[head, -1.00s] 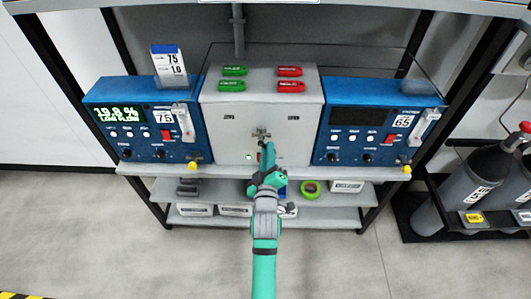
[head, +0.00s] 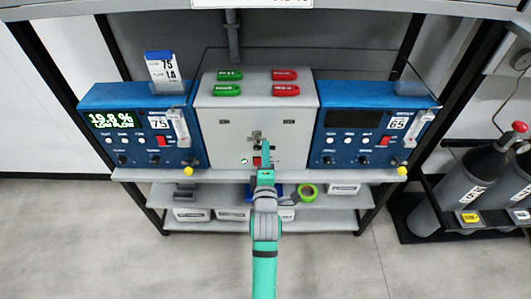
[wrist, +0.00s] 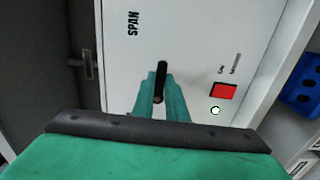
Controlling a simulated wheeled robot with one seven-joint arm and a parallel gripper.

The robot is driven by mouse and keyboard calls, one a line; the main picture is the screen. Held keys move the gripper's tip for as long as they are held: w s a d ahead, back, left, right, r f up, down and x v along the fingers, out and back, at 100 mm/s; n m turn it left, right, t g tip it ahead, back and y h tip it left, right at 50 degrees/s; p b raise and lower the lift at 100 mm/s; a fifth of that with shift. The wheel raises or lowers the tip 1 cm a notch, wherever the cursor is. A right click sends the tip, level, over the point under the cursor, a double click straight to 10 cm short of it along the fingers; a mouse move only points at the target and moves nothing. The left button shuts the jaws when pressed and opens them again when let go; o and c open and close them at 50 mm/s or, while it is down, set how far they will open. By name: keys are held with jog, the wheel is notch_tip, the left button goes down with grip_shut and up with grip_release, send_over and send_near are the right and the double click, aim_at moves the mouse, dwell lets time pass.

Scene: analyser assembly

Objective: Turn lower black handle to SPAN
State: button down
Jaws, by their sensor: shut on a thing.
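The lower black handle (wrist: 161,75) shows in the wrist view on the front of the grey-white panel box. My gripper (wrist: 161,92) is shut on it, with a green finger on each side. The handle's tip stands out beyond the fingers. The word SPAN (wrist: 133,22) is printed on the panel, above and left of the handle in the wrist view. In the head view my gripper (head: 265,150) reaches the lower middle of the panel box (head: 225,125), and my arm hides the handle there.
A red switch (wrist: 223,91) and a small lit green lamp (wrist: 215,110) are near the gripper. Blue analysers stand left (head: 130,100) and right (head: 350,110) of the box. Red and green tags lie on its top. Gas cylinders (head: 460,185) stand at the right.

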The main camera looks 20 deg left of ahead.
dwell(0.3)
jog(key=c, duration=1.8)
grip_release()
jog(key=shift+o, duration=0.2)
jog(key=shift+s, duration=0.1)
jog(key=v, duration=1)
jog(key=shift+s, duration=0.3)
jog(key=shift+d, duration=0.1)
